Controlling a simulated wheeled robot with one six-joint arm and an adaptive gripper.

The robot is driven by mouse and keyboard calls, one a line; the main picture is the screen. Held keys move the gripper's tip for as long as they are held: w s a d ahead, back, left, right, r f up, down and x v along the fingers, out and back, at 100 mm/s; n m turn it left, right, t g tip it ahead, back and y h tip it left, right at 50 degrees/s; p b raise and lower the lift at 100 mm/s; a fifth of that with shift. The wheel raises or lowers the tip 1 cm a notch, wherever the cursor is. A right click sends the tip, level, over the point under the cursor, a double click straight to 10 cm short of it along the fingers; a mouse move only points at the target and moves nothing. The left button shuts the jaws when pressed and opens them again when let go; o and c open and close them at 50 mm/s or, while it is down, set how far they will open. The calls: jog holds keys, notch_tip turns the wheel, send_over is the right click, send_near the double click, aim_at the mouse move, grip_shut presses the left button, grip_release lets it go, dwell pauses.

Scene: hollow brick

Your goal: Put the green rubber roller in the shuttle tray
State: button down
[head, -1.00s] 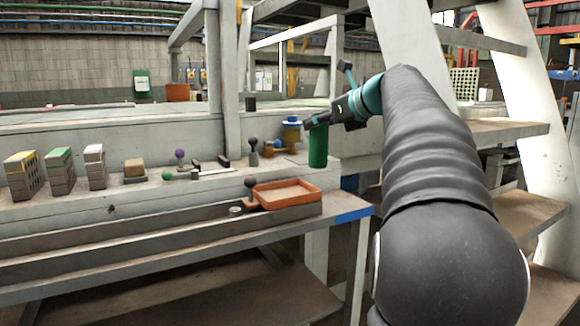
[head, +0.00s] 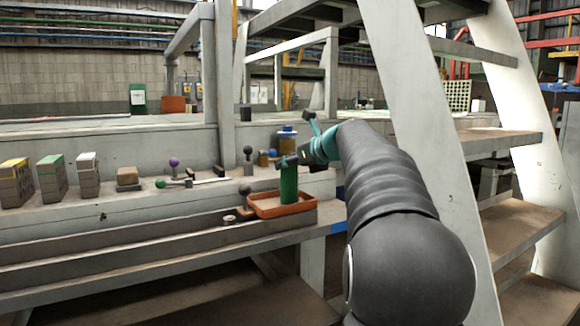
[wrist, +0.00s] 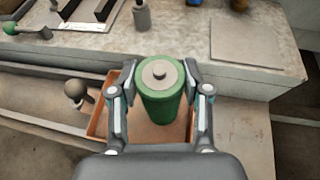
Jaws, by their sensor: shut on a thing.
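The green rubber roller (head: 289,186) is an upright green cylinder; in the wrist view (wrist: 160,95) its light end cap and metal pin face the camera. My gripper (head: 287,162) is shut on its upper part, with one finger on each side in the wrist view (wrist: 161,80). The shuttle tray (head: 262,212) is a shallow orange tray on the rail ledge, also seen in the wrist view (wrist: 98,121). The roller is over the tray, within its outline. I cannot tell whether its lower end touches the tray floor.
A dark ball-topped knob (head: 245,190) stands at the tray's left edge, also in the wrist view (wrist: 75,90). Several brick stacks (head: 52,176) line the shelf at left.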

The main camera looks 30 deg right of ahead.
dwell(0.3)
jog(key=c, duration=0.5)
grip_release()
jog(key=shift+f, duration=0.1)
jog(key=shift+c, duration=0.2)
jog(key=shift+s+r, duration=0.25)
jog(key=v, duration=1.1)
jog(key=shift+s, duration=0.25)
jog(key=shift+d+r, duration=0.1)
